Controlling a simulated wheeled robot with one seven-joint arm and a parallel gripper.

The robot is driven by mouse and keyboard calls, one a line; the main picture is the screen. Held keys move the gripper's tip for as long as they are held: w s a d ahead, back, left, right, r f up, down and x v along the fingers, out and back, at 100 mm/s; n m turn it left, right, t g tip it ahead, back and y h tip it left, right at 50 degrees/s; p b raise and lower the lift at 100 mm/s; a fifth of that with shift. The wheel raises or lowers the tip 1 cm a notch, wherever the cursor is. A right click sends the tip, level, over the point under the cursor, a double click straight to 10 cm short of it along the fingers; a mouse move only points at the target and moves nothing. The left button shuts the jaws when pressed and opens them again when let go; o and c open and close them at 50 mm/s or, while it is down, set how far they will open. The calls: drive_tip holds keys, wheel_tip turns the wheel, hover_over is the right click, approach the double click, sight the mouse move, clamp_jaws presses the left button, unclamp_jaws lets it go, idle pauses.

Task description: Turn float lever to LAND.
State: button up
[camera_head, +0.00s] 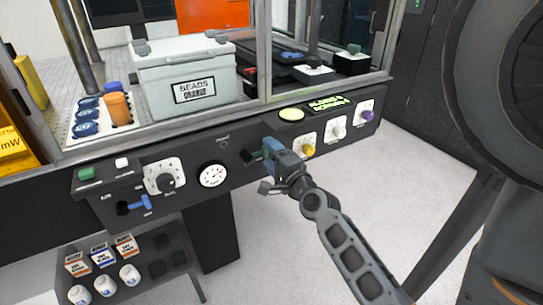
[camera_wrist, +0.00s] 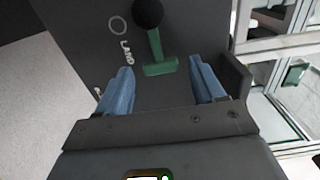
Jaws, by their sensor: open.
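The float lever is a green lever with a black knob (camera_wrist: 148,12) and a green stem ending in a crossbar (camera_wrist: 160,68). The label LAND (camera_wrist: 127,52) is printed beside it on the dark panel. In the head view its black knob (camera_head: 246,157) sticks out left of my gripper (camera_head: 277,160). My gripper's blue fingers are open in the wrist view (camera_wrist: 161,78), one on each side of the crossbar, with a gap to both. The head view hides part of the lever behind my gripper. Whether the fingers touch the panel, I cannot tell.
The front panel has a round gauge (camera_head: 212,175), a white-plate dial (camera_head: 165,178), a blue lever (camera_head: 138,203), a yellow knob (camera_head: 308,150) and a purple knob (camera_head: 367,115). In the wrist view, a dark block (camera_wrist: 234,80) stands close right of the right finger. Open floor lies in front.

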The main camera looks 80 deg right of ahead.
drive_tip(key=b+v, duration=0.1)
drive_tip(key=v, duration=0.7)
idle(0.6)
